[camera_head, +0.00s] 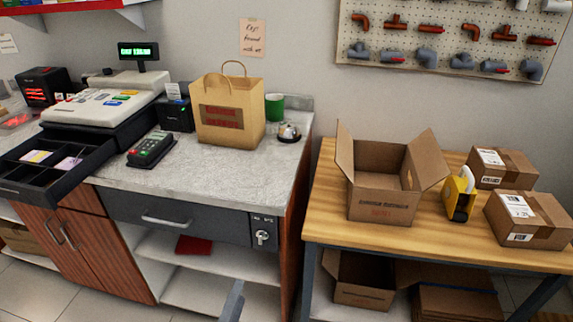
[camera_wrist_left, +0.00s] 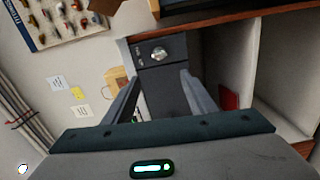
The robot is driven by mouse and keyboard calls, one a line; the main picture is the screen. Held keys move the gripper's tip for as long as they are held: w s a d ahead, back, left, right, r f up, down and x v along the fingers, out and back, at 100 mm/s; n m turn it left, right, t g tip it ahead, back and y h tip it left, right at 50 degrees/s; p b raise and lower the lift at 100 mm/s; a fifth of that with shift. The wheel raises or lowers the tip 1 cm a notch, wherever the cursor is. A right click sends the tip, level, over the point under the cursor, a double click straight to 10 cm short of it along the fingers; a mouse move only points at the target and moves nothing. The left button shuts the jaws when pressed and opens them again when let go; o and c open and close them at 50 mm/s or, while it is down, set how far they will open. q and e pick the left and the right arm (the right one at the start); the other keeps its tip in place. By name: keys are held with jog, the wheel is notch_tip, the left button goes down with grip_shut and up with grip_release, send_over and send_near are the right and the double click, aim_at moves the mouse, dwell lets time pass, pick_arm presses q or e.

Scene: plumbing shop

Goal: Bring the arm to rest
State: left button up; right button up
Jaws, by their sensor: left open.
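My left gripper (camera_head: 233,300) shows in the head view only as a grey finger at the bottom edge, in front of the counter's lower shelves. In the left wrist view my left gripper (camera_wrist_left: 161,78) is open, its two fingers apart with nothing between them. Beyond the fingers is the dark counter drawer (camera_head: 180,217), which is closed. Its lock with a key (camera_head: 262,237) also shows in the left wrist view (camera_wrist_left: 158,54). My right gripper is in neither view.
The counter (camera_head: 200,165) carries a register with an open cash drawer (camera_head: 50,165), a card terminal (camera_head: 151,149), a paper bag (camera_head: 228,112) and a bell (camera_head: 289,133). A wooden table (camera_head: 430,238) at right holds an open carton (camera_head: 380,190), tape dispenser (camera_head: 459,195) and parcels (camera_head: 528,218).

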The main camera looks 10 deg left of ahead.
pick_arm(q)
jog(key=s+d+f+m+g+h, duration=0.1)
jog(key=s+f+m+g, duration=0.15)
jog(key=f, duration=0.75)
jog(key=s+d+f+m+g, duration=0.1)
jog(key=s+f+m+g, duration=0.2)
jog(key=f, duration=0.7)
jog(key=s+d+f+m+g+h, duration=0.1)
jog(key=s+d+f+m, duration=0.3)
jog(key=f, duration=0.6)
jog(key=s+a+f+m+g, duration=0.3)
jog(key=s+f+m, duration=0.2)
jog(key=s+f, duration=0.4)
jog(key=s+a+f+m+g+y, duration=0.1)
jog(key=s+a+f+m+g, duration=0.2)
jog(key=s+f, duration=0.7)
jog(key=shift+a+m+g, duration=0.2)
jog(key=shift+m+g, duration=0.25)
jog(key=shift+m, duration=0.5)
